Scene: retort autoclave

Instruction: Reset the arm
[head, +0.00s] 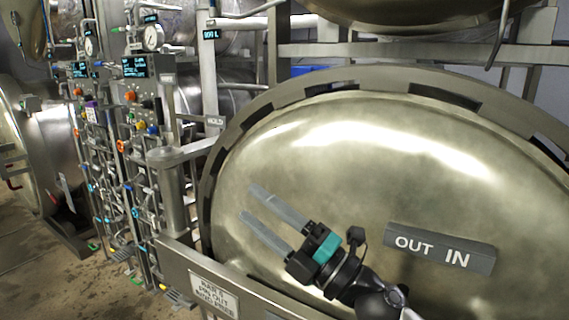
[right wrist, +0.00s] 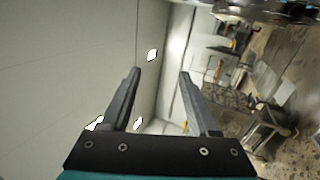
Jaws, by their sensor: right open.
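My right gripper (head: 262,217) is in front of the large domed metal door in the head view, its two grey fingers pointing up and left. The fingers are apart with nothing between them. The right wrist view also shows the gripper (right wrist: 157,75) open and empty, with a pale wall and ceiling lights beyond it. My left gripper does not show in either view.
The autoclave door (head: 330,180) fills the right side, with an "OUT IN" plate (head: 440,249) on it. A metal rail with a sign (head: 213,297) runs below. Control panels (head: 133,67) with gauges, valves and pipes stand at left. Floor (head: 30,260) shows at lower left.

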